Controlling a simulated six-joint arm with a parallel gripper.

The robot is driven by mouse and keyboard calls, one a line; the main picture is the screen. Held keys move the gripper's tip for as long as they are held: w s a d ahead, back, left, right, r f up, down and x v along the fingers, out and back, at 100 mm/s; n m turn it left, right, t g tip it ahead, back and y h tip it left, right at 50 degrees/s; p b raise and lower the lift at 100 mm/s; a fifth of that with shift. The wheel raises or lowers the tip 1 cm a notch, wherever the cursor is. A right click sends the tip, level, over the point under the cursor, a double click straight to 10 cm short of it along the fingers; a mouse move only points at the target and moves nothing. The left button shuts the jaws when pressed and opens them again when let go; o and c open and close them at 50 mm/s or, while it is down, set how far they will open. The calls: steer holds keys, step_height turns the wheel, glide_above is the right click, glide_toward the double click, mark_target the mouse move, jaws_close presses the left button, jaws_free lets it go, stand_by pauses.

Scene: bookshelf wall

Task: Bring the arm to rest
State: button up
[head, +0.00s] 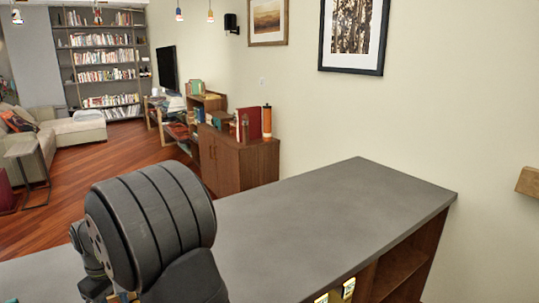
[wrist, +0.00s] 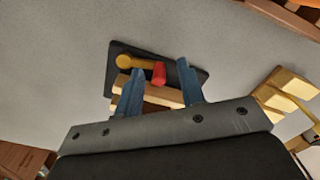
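My gripper (wrist: 160,70) shows in the wrist view with its two blue fingers spread apart. No object is seen clamped between them. Beyond the fingers, a dark tray (wrist: 196,74) lies on a grey surface (wrist: 60,60). On or by the tray are a yellow piece with a round end (wrist: 124,61), a small red cylinder (wrist: 159,73) and light wooden pieces (wrist: 150,94), partly hidden by the fingers. I cannot tell whether the fingertips touch any of these. In the head view my dark arm fills the lower left, and the gripper is out of sight.
In the head view, the grey countertop (head: 330,215) is bare where it shows. Yellow items (head: 348,287) sit low at its front edge. A wooden cabinet (head: 240,165) stands behind it. Wooden blocks (wrist: 282,90) lie at right in the wrist view.

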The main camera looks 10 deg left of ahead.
step_height(320, 180, up, 18)
steer(key=f, duration=0.1)
steer(key=w+d+f+m+g+y, duration=0.1)
steer(key=d+f+m+g+y, duration=0.1)
steer(key=f+m, duration=0.5)
steer(key=w+d+f+m+g+y, duration=0.1)
steer(key=d+f+m, duration=0.4)
steer(key=m, duration=0.7)
step_height(320, 180, down, 2)
steer(key=shift+w+d+m+g+y, duration=0.3)
steer(key=shift+g+y, duration=0.6)
steer(key=shift+y, duration=0.3)
